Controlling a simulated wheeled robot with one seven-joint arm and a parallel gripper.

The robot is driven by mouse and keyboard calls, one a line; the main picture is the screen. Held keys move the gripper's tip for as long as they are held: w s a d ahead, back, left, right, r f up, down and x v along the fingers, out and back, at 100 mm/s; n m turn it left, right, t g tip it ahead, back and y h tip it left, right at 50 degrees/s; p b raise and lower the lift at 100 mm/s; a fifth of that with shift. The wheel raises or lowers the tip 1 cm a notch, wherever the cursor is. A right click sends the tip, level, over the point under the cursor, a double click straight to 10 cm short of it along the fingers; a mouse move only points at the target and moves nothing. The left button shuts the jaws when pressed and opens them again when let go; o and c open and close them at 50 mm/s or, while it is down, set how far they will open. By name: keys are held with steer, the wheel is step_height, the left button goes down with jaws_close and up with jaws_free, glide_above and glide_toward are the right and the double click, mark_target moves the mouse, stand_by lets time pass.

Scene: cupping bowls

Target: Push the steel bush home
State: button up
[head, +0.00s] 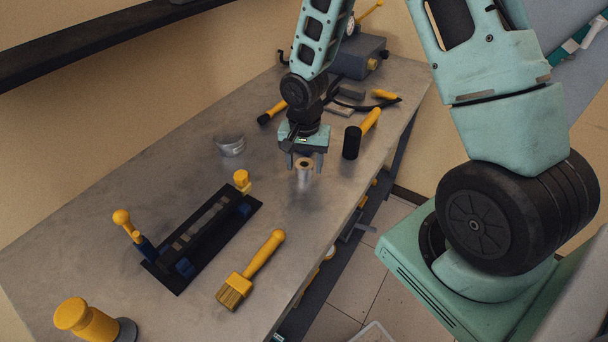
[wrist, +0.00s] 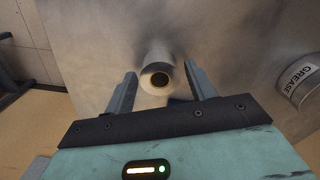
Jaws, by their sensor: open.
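A pale grey steel cylinder, seemingly the bush (head: 304,174), stands upright on the bench. Its round top has a dark hole with a brownish inner ring; it also shows in the wrist view (wrist: 157,62). My gripper (head: 304,161) points down above it. In the wrist view my open gripper (wrist: 160,78) has one finger on each side of the cylinder's top, with a gap on both sides. I cannot tell whether the cylinder is one piece or a bush seated in a housing. Its foot is blurred against the bench.
A black fixture (head: 204,233) with yellow knobs lies at the left, beside a yellow brush (head: 250,269). A black-headed, yellow-handled mallet (head: 352,142) lies right of the gripper. A grey vise (head: 358,58) is at the far end. The bench around the cylinder is clear.

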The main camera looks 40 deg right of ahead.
mark_target(304, 164)
steer(key=c, duration=0.7)
step_height(304, 164, up, 6)
steer(key=p, duration=0.4)
steer(key=shift+f+p, duration=0.2)
steer(key=shift+p, duration=0.1)
steer(key=shift+c, duration=0.2)
steer(key=shift+f, duration=0.1)
